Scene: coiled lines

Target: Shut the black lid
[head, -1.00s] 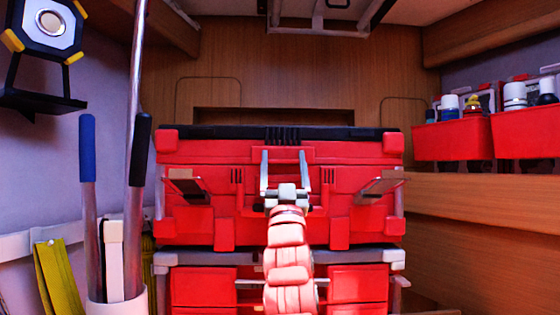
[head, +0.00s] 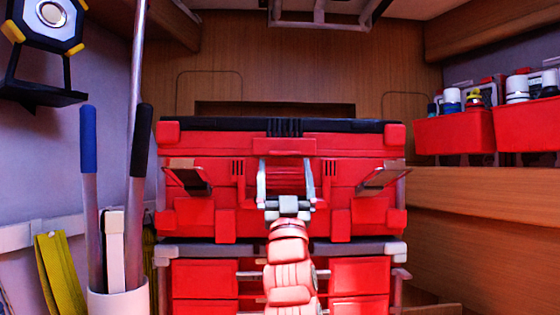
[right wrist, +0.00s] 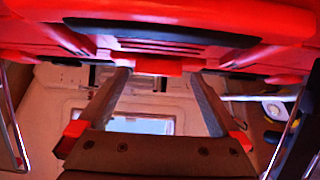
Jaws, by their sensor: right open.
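The black lid (head: 225,126) shows in the head view as a thin dark band, level along the top of the upper red toolbox (head: 190,216). I cannot tell whether a small gap is left under it. My right gripper (head: 286,168) is open and empty, fingers pointing up, in front of the middle of the box, below the lid and near the central red catch (head: 284,146). In the right wrist view, the fingers (right wrist: 158,74) reach towards the red underside of a part of the box. Contact is unclear. My left gripper is out of view.
Metal-edged flaps (head: 186,178) (head: 384,178) jut from the box front on both sides. A second red toolbox (head: 204,280) stands below. A holder with long handles (head: 118,296) is at left. Red bins (head: 454,133) sit on the right shelf. A wooden wall is behind.

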